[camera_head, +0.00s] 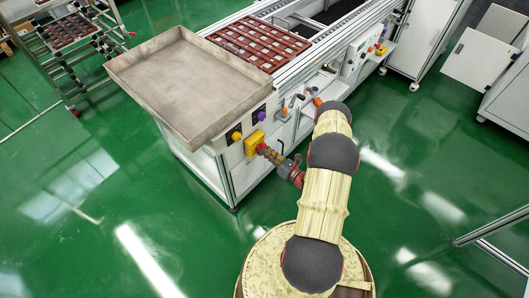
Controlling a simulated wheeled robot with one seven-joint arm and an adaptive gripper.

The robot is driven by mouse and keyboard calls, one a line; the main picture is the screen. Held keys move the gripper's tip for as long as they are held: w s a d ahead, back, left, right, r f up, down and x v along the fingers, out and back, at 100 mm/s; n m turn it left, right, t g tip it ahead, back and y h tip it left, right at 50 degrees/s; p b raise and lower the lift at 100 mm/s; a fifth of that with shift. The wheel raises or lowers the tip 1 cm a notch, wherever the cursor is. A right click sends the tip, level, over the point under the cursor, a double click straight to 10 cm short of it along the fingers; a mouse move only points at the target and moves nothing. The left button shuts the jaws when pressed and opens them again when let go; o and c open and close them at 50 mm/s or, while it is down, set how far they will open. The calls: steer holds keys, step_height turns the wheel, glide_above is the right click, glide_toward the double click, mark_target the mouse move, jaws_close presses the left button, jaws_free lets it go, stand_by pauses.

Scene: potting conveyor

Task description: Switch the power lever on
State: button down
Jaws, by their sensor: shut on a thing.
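The power lever sits on a yellow switch housing (254,140) on the front panel of the conveyor's white cabinet. My gripper (265,151) reaches it from the lower right, its fingertips at the housing's right side. The gripper is shut on the power lever. The fingers cover most of the lever, and its angle is too small to tell.
A grey metal tray (180,81) overhangs above. A brown pot tray (258,43) lies on the conveyor. Green floor (105,225) is clear at the front left.

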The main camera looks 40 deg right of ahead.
steer(key=shift+f+m, duration=0.1)
steer(key=shift+m, duration=0.5)
steer(key=c, duration=1.8)
jaws_free()
steer(key=shift+s, duration=0.1)
steer(key=s+d, duration=0.1)
steer(key=s, duration=1)
steer(key=shift+s, duration=0.4)
